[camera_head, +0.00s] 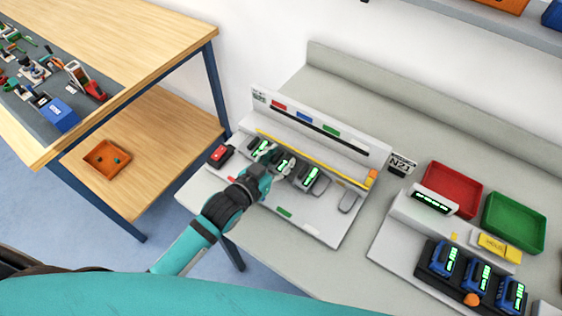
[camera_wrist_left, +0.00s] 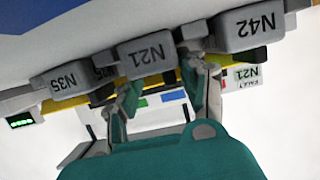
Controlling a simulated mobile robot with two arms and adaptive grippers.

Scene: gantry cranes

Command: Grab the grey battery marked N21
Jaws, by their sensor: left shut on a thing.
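The grey battery marked N21 (camera_wrist_left: 146,57) shows in the left wrist view, between the batteries marked N35 (camera_wrist_left: 70,80) and N42 (camera_wrist_left: 248,27). My left gripper (camera_wrist_left: 167,88) has one finger on each side of the N21 battery and is shut on it. In the head view my left gripper (camera_head: 272,164) is at the white rack (camera_head: 315,222), at the middle of its row of batteries with lit green displays. The gripper partly hides the battery it holds there. My right gripper is not in view.
A red item (camera_head: 220,155) lies at the rack's left end. To the right are a red tray (camera_head: 448,190), a green tray (camera_head: 515,222) and several blue batteries (camera_head: 480,280) on a stand. A wooden table (camera_head: 140,50) stands at the left. The grey bench behind the rack is clear.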

